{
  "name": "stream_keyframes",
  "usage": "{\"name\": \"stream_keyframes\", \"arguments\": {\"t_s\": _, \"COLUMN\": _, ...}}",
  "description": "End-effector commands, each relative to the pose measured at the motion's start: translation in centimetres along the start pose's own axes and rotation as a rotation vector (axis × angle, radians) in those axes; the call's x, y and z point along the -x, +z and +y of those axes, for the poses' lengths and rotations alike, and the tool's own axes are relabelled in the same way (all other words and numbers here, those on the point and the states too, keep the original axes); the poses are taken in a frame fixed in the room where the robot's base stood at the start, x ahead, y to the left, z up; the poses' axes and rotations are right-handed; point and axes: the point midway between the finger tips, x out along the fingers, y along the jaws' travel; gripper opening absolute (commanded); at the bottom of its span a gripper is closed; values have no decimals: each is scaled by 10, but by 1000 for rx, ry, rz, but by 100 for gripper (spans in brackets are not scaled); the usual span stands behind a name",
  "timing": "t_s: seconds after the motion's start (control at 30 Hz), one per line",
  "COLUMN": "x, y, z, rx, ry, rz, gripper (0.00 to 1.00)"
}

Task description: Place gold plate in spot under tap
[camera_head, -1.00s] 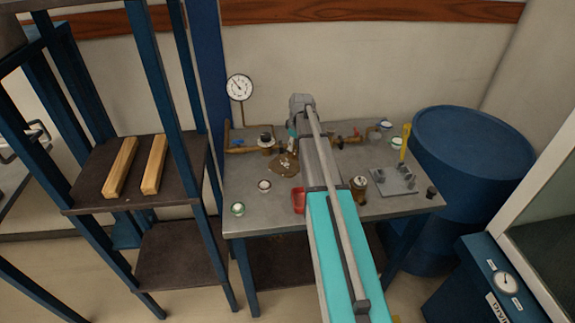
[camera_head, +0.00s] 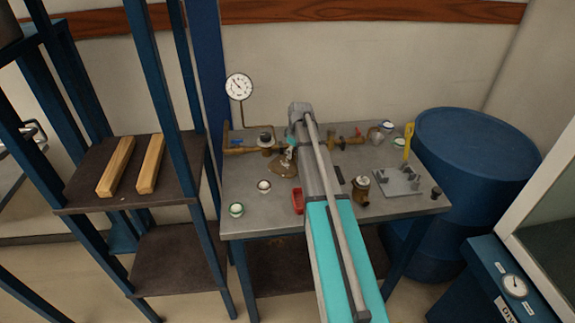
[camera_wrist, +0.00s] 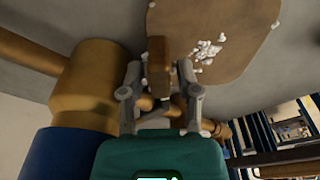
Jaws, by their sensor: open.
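My gripper (camera_wrist: 160,82) is open in the wrist view, its two grey fingers on either side of a narrow brown-gold piece (camera_wrist: 158,66). This piece may be the gold plate seen edge-on; I cannot tell for sure, nor whether it touches the fingers. In the head view my gripper (camera_head: 290,152) is small and partly hidden by my arm, low beside the brass pipework with the tap (camera_head: 266,142). A flat brown patch (camera_head: 283,168) lies on the bench below it. The patch also shows in the wrist view (camera_wrist: 245,38), with white crumbs on it.
A large brass fitting (camera_wrist: 88,85) is close to the left of my gripper. A pressure gauge (camera_head: 239,87) stands behind the bench (camera_head: 240,190).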

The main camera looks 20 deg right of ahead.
Motion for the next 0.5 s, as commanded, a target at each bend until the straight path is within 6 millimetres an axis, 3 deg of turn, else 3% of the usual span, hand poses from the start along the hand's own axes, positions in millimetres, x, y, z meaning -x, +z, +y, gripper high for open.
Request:
{"name": "stream_keyframes", "arguments": {"t_s": 0.3, "x": 0, "y": 0, "z": 0, "rx": 0, "ry": 0, "rz": 0, "gripper": 41}}
{"name": "stream_keyframes", "arguments": {"t_s": 0.5, "x": 0, "y": 0, "z": 0, "rx": -1, "ry": 0, "rz": 0, "gripper": 4}}
